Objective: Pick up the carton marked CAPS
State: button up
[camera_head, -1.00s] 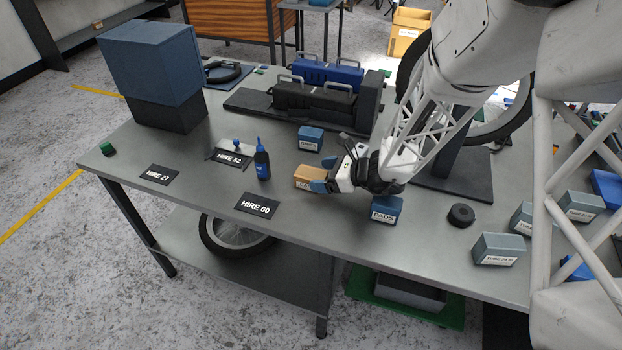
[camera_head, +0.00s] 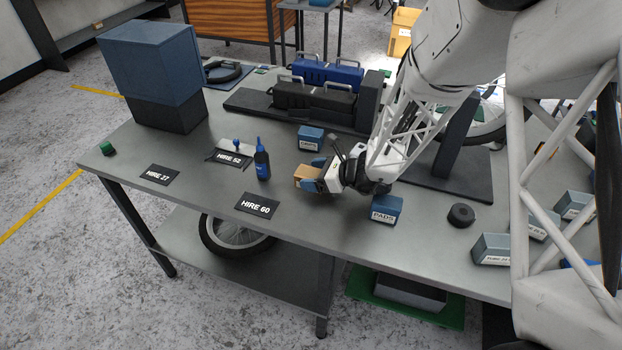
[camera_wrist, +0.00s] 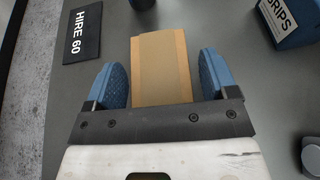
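A tan carton (camera_head: 305,177) stands on the grey bench right of the blue bottle; any lettering on it is too small to read in the head view. In the wrist view the carton (camera_wrist: 161,70) shows its plain top, with no lettering visible. My gripper (camera_head: 318,174) is low over the bench at the carton. In the wrist view its blue fingertips (camera_wrist: 163,82) are apart, one on each side of the carton's near end. A narrow gap shows at the right finger; the left finger is very close to the carton or touching it.
A blue GRIPS box (camera_head: 311,139) stands behind the carton, and a blue PADS box (camera_head: 386,209) stands right of my gripper. A dark bottle (camera_head: 262,160) and the HIRE 60 plate (camera_head: 257,205) lie to the left. Bare bench lies in front of the carton.

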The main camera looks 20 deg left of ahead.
aim_at(315, 176)
jog(key=c, duration=0.9)
jog(key=shift+o, duration=0.2)
jog(key=shift+r, duration=0.1)
jog(key=shift+r, duration=0.65)
jog(key=shift+s+d+r, duration=0.15)
jog(key=shift+s+r, duration=0.05)
jog(key=shift+r, duration=0.35)
jog(key=shift+s+d+r, duration=0.1)
jog(key=shift+s+r, duration=0.05)
jog(key=shift+r, duration=0.4)
jog(key=s+d, duration=0.3)
jog(key=s, duration=0.1)
jog(key=s+d+r, duration=0.1)
jog(key=s+d, duration=0.1)
jog(key=s, duration=0.2)
jog(key=s+d, duration=0.3)
jog(key=s, duration=0.1)
jog(key=shift+s+d+r, duration=0.15)
jog(key=shift+s+d, duration=0.05)
jog(key=shift+d, duration=0.15)
